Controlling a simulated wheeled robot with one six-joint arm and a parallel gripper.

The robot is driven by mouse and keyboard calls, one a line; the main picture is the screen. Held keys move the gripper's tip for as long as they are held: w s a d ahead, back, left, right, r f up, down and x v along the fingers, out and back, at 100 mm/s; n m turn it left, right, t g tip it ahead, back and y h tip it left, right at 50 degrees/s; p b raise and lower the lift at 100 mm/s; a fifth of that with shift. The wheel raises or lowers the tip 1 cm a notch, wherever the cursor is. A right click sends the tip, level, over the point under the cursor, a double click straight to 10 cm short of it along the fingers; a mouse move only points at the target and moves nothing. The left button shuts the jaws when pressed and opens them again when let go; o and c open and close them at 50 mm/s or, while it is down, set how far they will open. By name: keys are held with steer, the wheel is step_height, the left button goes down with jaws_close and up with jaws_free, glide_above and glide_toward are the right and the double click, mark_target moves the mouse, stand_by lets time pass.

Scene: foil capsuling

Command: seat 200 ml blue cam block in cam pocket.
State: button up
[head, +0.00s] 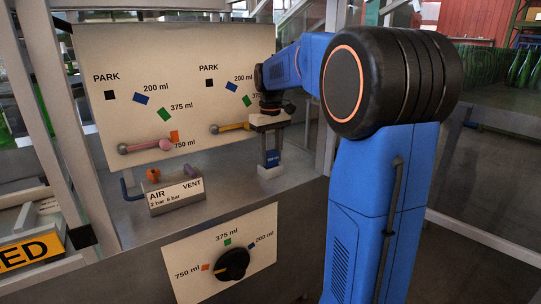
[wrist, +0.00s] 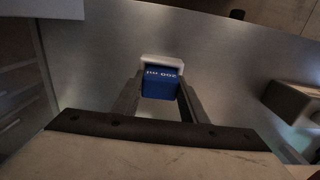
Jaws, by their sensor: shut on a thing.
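The blue cam block (wrist: 160,86), marked 200 ml, is between the two fingers of my gripper (wrist: 160,97), which is shut on it. In the head view the block (head: 272,158) is upright at the lower end of my gripper (head: 271,152). The white cam pocket (head: 271,172) stands on the grey counter directly under the block. In the wrist view the pocket's white rim (wrist: 161,61) shows behind the block's far edge. The block hides the pocket's opening, so I cannot tell whether it is inside or just above.
An air and vent box (head: 176,195) stands on the counter to the left. A cream panel (head: 150,70) with pink and yellow levers rises behind. A black dial (head: 233,264) is on the front face. The counter (head: 222,165) between box and pocket is clear.

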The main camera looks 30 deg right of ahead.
mark_target(271, 152)
steer(key=o, duration=1.1)
step_height(271, 152, up, 12)
steer(key=shift+r, duration=0.1)
steer(key=s+a+f+t, duration=0.1)
steer(key=s+a+f, duration=0.3)
steer(key=s+a, duration=0.3)
steer(key=s+a+f+t, duration=0.2)
steer(key=s+a+f, duration=0.2)
steer(key=s, duration=0.6)
steer(key=shift+t, duration=0.9)
steer(key=s+a+f, duration=0.1)
steer(key=s+f, duration=0.3)
steer(key=s+a+f, duration=0.2)
steer(key=s+f, duration=0.2)
steer(key=f, duration=0.1)
steer(key=s+a+f, duration=0.1)
steer(key=s+f, duration=0.4)
steer(key=shift+s+a, duration=0.1)
steer(key=shift+a, duration=0.3)
